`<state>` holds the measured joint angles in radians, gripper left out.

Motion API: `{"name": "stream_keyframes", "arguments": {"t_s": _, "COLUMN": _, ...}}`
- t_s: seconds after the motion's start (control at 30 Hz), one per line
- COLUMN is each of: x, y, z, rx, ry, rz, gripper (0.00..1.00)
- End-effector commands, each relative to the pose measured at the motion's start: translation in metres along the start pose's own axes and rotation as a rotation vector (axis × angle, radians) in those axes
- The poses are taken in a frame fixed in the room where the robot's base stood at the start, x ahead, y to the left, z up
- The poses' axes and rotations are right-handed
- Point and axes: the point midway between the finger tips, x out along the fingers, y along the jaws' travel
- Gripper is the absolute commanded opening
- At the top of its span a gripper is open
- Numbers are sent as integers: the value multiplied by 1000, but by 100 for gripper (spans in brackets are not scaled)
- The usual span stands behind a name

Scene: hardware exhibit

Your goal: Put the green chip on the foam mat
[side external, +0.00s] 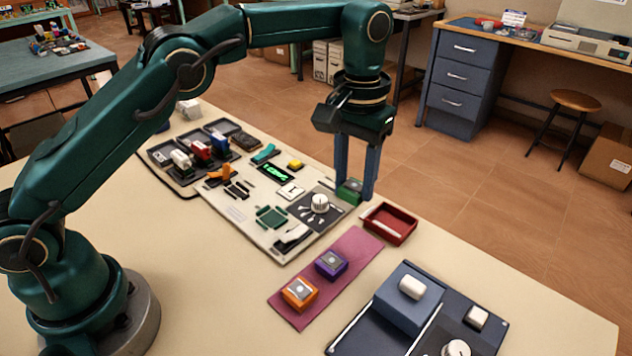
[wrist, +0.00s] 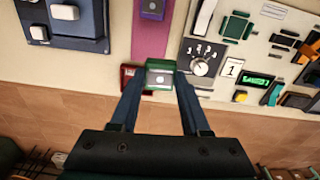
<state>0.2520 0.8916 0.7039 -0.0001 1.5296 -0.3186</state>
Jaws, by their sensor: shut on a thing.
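The green chip (side external: 349,190) is a small green block with a grey top. My gripper (side external: 358,192) is shut on it, with one blue finger on each side, at the far edge of the exhibit board. The chip also shows between the fingertips in the wrist view (wrist: 160,77). I cannot tell whether it is clear of the surface below. The foam mat (side external: 281,309) is a flat magenta strip on the table, nearer the side camera than my gripper. An orange chip (side external: 299,293) and a purple chip (side external: 331,264) sit on it.
A red tray (side external: 389,224) stands beside the mat's far end, close to my gripper. The exhibit board (side external: 240,213) with a dial (side external: 319,204) and switches lies left of the mat. A blue panel (side external: 405,299) with white knobs is at right. The mat's far end is bare.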

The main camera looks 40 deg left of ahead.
Motion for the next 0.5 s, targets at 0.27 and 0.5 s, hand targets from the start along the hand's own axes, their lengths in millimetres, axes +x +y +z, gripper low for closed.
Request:
{"name": "stream_keyframes", "arguments": {"t_s": 0.27, "x": 18, "y": 24, "z": 9, "rx": 68, "ry": -20, "rz": -6, "gripper": 6}}
{"name": "stream_keyframes", "arguments": {"t_s": 0.5, "x": 39, "y": 23, "z": 9, "rx": 67, "ry": -19, "rz": -6, "gripper": 6}}
